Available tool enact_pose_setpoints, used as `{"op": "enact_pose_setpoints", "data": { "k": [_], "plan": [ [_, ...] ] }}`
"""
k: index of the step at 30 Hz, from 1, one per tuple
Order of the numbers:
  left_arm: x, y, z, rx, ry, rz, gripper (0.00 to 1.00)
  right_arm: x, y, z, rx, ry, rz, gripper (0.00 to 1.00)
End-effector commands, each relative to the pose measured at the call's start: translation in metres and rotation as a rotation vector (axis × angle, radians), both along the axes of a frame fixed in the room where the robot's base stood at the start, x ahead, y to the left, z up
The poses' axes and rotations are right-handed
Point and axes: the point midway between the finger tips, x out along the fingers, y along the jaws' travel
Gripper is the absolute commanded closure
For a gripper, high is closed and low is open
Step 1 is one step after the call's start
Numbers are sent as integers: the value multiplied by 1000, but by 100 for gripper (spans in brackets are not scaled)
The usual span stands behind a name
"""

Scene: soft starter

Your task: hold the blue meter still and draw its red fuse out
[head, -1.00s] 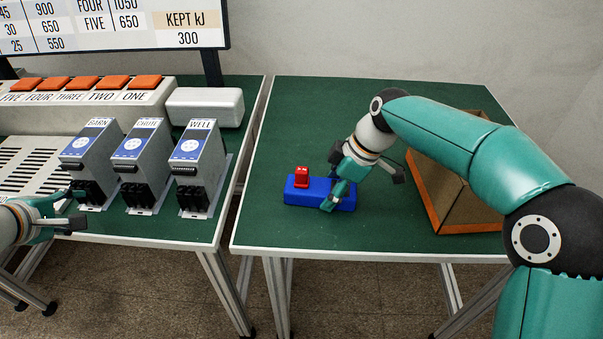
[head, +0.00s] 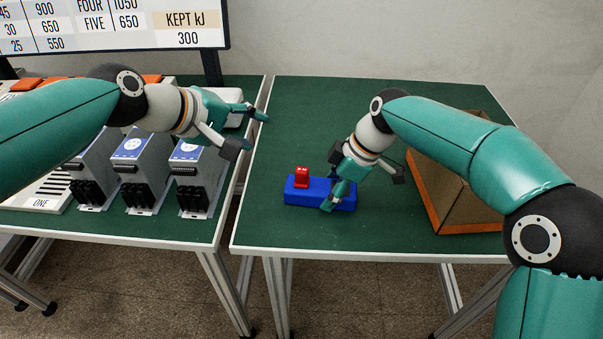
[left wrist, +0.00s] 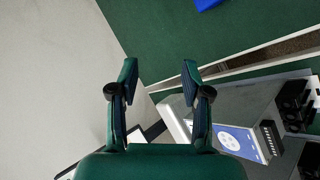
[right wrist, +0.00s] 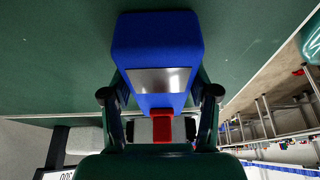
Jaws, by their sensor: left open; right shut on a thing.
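The blue meter (head: 306,196) lies on the right green table, with the red fuse (head: 301,176) standing up from its left part. My right gripper (head: 337,196) is shut on the right end of the meter. In the right wrist view the meter (right wrist: 158,45) sits between the fingers, with a grey plate on its face and the red fuse (right wrist: 162,128) close to the palm. My left gripper (head: 252,130) is open and empty, above the left table's right side, left of the meter. The left wrist view shows its parted fingers (left wrist: 160,75) and a corner of the meter (left wrist: 207,4).
Three grey starter units (head: 199,184) stand on the left table under my left arm. A white box (head: 232,108) lies behind them. An open-topped brown bin (head: 445,190) stands right of my right gripper. A gap (head: 243,180) separates the tables.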

Motion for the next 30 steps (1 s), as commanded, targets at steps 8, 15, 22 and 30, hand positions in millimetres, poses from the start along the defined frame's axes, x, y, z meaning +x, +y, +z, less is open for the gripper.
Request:
{"op": "enact_pose_setpoints", "data": {
  "k": [8,15,22,30],
  "plan": [
    [-34,-74,-25,570,-13,-433,52,0,0,1,1,-1,0,84],
    [-40,-88,-21,866,-50,-546,52,0,0,1,1,-1,0,84],
    [-36,-89,-26,924,-57,-558,52,0,0,1,1,-1,0,84],
    [-21,-90,-55,921,-54,-559,52,0,0,1,1,-1,0,84]
  ]
}}
